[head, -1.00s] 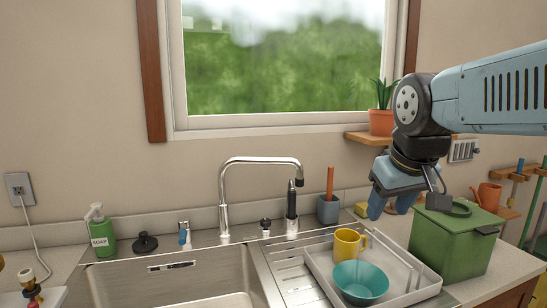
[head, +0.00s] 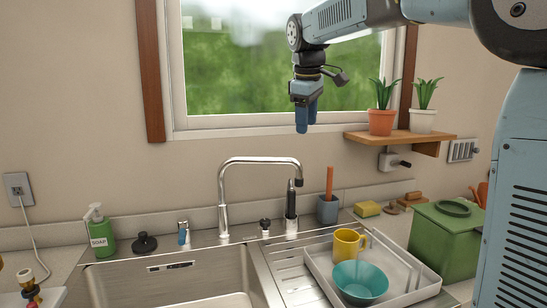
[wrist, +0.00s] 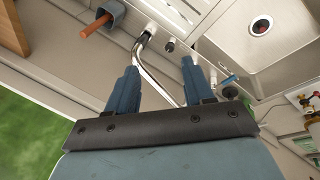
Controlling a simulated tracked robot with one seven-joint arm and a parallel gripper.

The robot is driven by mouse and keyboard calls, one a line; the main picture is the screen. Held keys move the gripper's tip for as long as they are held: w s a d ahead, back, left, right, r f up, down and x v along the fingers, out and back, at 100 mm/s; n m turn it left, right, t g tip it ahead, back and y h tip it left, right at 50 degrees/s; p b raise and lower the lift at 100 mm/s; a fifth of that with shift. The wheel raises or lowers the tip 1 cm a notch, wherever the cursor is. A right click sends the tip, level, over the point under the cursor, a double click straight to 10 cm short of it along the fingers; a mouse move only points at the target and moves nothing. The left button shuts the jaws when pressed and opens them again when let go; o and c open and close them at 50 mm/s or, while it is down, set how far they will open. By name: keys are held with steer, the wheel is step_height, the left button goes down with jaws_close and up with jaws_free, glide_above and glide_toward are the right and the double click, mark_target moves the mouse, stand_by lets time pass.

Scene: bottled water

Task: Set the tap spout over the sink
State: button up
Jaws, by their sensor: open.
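The chrome tap (head: 224,200) stands behind the sink, and its arched spout (head: 262,160) reaches right, with its dark-tipped outlet (head: 299,181) on the drainboard side. The steel sink (head: 105,285) is at the lower left, and its basin shows in the wrist view (wrist: 235,50). My gripper (head: 306,122) is open and empty, pointing down in front of the window, above the spout's outlet end and apart from it. In the wrist view the curved tap pipe (wrist: 150,68) shows between my two blue fingers (wrist: 159,70), farther away. Part of it is hidden by my gripper.
A grey holder (head: 327,208) and a black-handled item (head: 291,200) stand close to the outlet. A shelf with plants (head: 400,136) juts out at the right. A tray (head: 405,297) holds a yellow mug (head: 346,244) and teal bowl (head: 358,275). Air above the sink is free.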

steer(key=w+a+n+g, duration=0.1)
steer(key=w+a+n, duration=0.25)
steer(key=w, duration=0.35)
steer(key=w+a+n, duration=0.2)
steer(key=w+a, duration=0.3)
steer(key=w, duration=0.1)
steer(key=x, duration=1.4)
steer(key=shift+a+f, duration=0.2)
steer(key=shift+f, duration=0.05)
jaws_close()
